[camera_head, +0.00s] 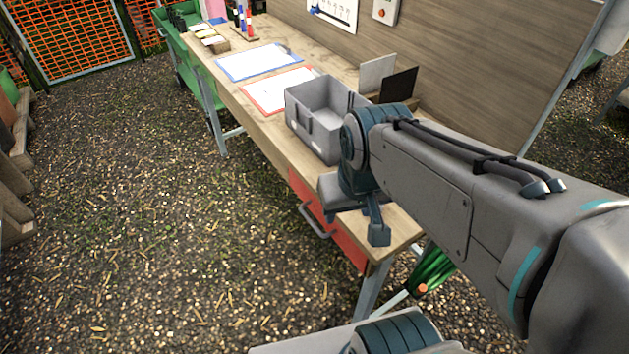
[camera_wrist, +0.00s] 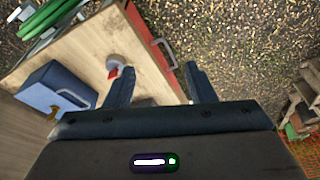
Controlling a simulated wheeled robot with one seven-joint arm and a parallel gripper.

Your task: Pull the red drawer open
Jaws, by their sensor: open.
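The red drawer (camera_head: 330,222) sits under the near end of the wooden workbench, with its front close to the bench edge, and looks shut. Its grey bar handle (camera_head: 313,222) sticks out from the front. In the wrist view the red drawer front (camera_wrist: 147,32) and the handle (camera_wrist: 165,53) show beyond the fingertips. My gripper (camera_wrist: 160,68) is open and empty, with its two fingers spread apart. It is above the bench edge near the drawer and does not appear to touch the handle. In the head view my arm hides part of the bench and one finger.
A grey open bin (camera_head: 315,120) stands on the workbench (camera_head: 245,107) behind my gripper. Red- and blue-edged sheets lie farther back. In the wrist view a small grey, red-tipped object (camera_wrist: 116,64) and a blue-grey box (camera_wrist: 50,88) are on the bench. The gravel before the drawer is clear.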

